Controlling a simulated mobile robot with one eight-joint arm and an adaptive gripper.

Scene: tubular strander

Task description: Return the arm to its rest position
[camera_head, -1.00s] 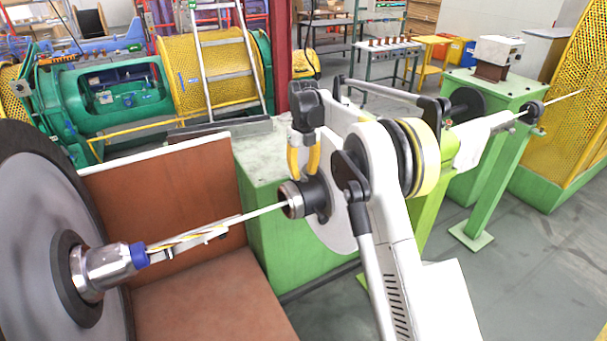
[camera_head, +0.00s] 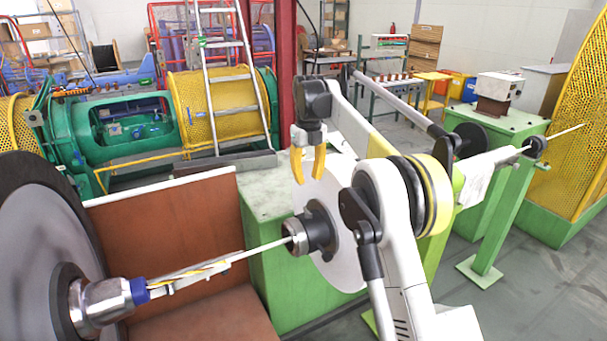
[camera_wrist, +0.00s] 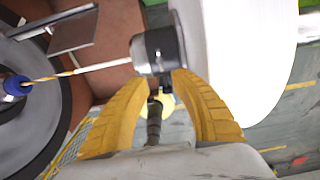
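My gripper (camera_head: 308,166) has two yellow fingers and points down above the dark cylindrical hub (camera_head: 312,232) of the white disc. The fingers are apart with nothing between them. In the wrist view my gripper (camera_wrist: 160,80) shows its fingers spread, with the hub (camera_wrist: 156,50) past the tips. My white arm (camera_head: 400,240) reaches up and over from the lower right, its elbow beside the disc. A thin white strand runs from the hub to the blue-collared spindle (camera_head: 138,290) at left.
A white disc (camera_head: 345,265) stands just below my gripper. A brown guard panel (camera_head: 170,230) and a large grey wheel (camera_head: 35,240) are at left. A green machine with a yellow mesh drum (camera_head: 210,105) and ladder stands behind. Grey floor (camera_head: 545,290) is open at the right.

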